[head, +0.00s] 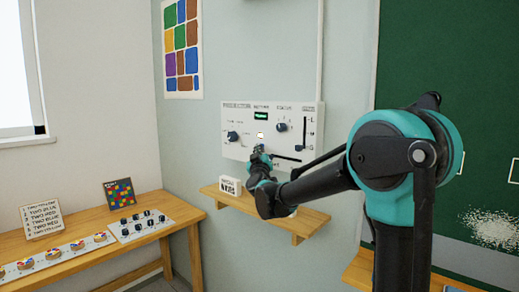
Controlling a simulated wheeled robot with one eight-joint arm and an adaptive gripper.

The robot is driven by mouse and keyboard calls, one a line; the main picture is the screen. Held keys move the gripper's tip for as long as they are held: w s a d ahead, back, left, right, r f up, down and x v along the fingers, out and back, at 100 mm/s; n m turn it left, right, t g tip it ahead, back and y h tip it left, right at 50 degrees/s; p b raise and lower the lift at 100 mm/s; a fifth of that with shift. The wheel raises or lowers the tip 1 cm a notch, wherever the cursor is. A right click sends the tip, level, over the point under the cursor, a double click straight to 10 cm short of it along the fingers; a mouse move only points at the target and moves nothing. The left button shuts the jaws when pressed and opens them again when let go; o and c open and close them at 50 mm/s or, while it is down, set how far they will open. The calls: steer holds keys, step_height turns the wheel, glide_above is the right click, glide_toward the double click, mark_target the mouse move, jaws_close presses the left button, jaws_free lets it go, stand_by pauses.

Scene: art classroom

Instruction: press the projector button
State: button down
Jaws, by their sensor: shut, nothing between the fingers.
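A white control panel (236,113), its heading too small to read surely, is fixed to the wall. It has a small green display (261,115), a dark knob at its left and another near its middle, a vertical slider at its right and a horizontal slider low down. A small, brightly lit button-like spot (260,135) shows below the display. My gripper (259,149) is shut and empty, with its tips just below this spot in the picture. I cannot tell whether the tips touch the panel. The gripper and arm hide part of the panel's lower edge.
A wooden shelf (311,219) below the panel holds a white lettered block (230,187). A wooden table (95,258) at left carries signs, a knob board and several colourful round pieces. A green chalkboard (480,60) is at right, partly behind my arm.

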steer(key=shift+s+a, duration=0.1)
steer(key=shift+s, duration=0.15)
steer(key=s+a, duration=0.3)
steer(key=s, duration=0.1)
steer(key=shift+s+a, duration=0.4)
stand_by(0.4)
